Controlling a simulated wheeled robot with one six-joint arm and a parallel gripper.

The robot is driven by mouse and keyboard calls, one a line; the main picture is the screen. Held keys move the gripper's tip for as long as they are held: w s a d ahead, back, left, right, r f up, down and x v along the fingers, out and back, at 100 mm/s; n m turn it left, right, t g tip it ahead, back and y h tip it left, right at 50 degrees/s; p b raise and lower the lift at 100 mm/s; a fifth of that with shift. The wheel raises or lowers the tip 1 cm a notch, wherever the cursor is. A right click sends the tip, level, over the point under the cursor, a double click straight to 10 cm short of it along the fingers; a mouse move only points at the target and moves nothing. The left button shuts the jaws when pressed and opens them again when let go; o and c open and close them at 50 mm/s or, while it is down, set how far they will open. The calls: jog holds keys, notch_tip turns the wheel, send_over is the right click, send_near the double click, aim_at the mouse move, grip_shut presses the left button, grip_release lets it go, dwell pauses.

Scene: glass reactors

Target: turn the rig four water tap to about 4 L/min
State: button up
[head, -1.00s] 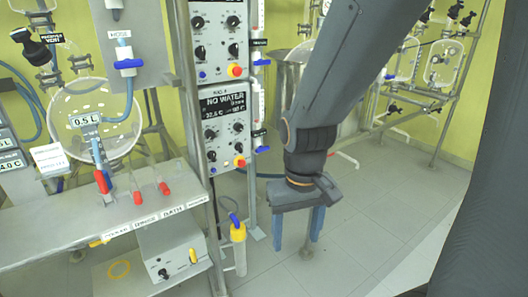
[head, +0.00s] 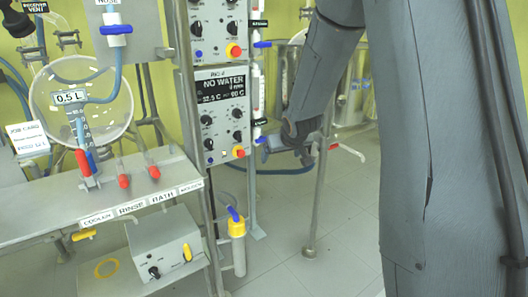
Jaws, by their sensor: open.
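The rig 4 control box (head: 222,115) stands left of centre, and its black display (head: 222,90) reads NO WATER. A clear flow tube (head: 257,92) runs up the post beside it. At its lower end is a small blue tap handle (head: 261,140). My gripper (head: 268,146) is at the tap from the right, pointing left, its jaws open. The fingers overlap the tap in this view, so I cannot tell if they touch it. My arm hides much of the right side.
A second blue tap (head: 262,44) sits higher on the same post. A metal stand pole (head: 319,190) rises close to my wrist. A steel vessel (head: 352,90) stands behind. A bench (head: 60,215) with red-handled valves is at left.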

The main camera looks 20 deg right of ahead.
jog(key=w+d+f+t+y+b, duration=0.1)
jog(key=w+d+f+t+b, duration=0.15)
jog(key=w, duration=0.55)
jog(key=w+d+f+t+b, duration=0.2)
jog(key=w+f+b, duration=0.1)
jog(key=w, duration=0.5)
jog(key=n+t+y+b, duration=0.4)
jog(key=y+b, duration=0.1)
jog(key=b, duration=0.2)
send_near(264, 140)
jog(key=w, duration=0.2)
jog(key=shift+b+x, duration=1.15)
jog(key=shift+x, duration=2.55)
jog(key=shift+s+a, duration=0.1)
jog(key=shift+a, duration=0.1)
jog(key=shift+c, duration=0.2)
jog(key=c, duration=1)
